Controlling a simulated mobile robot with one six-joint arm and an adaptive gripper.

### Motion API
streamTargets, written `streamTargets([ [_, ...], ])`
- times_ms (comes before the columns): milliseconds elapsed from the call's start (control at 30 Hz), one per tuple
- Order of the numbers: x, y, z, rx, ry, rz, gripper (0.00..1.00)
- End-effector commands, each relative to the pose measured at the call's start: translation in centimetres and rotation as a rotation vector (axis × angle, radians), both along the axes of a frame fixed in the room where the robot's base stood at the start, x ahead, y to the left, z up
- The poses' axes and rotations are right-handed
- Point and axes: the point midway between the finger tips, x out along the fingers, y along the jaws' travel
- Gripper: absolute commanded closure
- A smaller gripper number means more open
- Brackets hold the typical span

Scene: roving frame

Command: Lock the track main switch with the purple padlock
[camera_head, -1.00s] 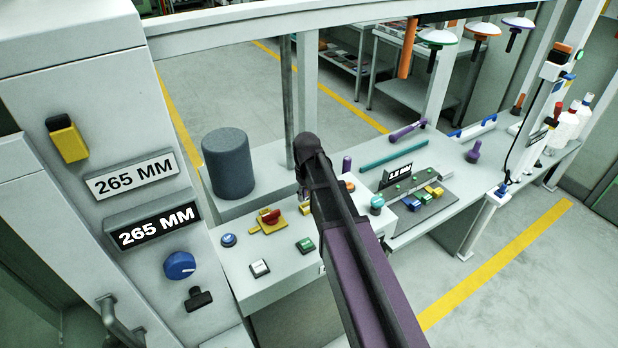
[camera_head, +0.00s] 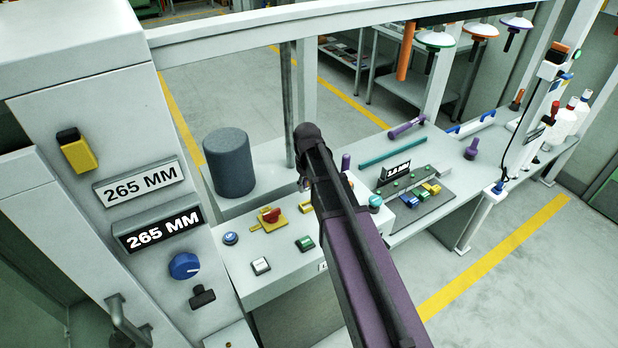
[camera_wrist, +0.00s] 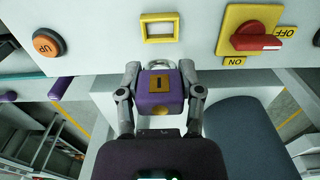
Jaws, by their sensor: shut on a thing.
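My gripper (camera_wrist: 160,93) is shut on the purple padlock (camera_wrist: 152,102) in the wrist view. The padlock has a yellow plate on its face, and its grey shackle points up toward the panel. The main switch (camera_wrist: 256,42) is a red handle on a yellow plate with ON and OFF labels, up and right of the padlock. A yellow square frame (camera_wrist: 160,39) on the panel lies just above the shackle. The shackle looks apart from it. In the head view the switch (camera_head: 270,216) sits on the console left of my arm, which hides the gripper and padlock.
An orange UP button (camera_wrist: 46,42) is left of the yellow frame. The console also carries a blue button (camera_head: 230,238), a white button (camera_head: 261,265) and a green button (camera_head: 305,243). A grey cylinder (camera_head: 229,165) stands behind. A grey cabinet (camera_head: 90,120) rises at left.

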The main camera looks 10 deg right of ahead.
Motion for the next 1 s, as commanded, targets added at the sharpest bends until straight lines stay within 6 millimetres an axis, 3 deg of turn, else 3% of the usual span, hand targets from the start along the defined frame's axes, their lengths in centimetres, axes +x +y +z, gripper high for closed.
streamTargets([
  [100, 0.0, 0.0, 0.8, 0.000, 0.000, 0.000, 0.94],
  [567, 0.0, -0.1, 0.6, 0.000, 0.000, -0.001, 0.94],
  [1000, 0.0, -0.1, -1.4, 0.000, 0.000, -0.001, 0.94],
])
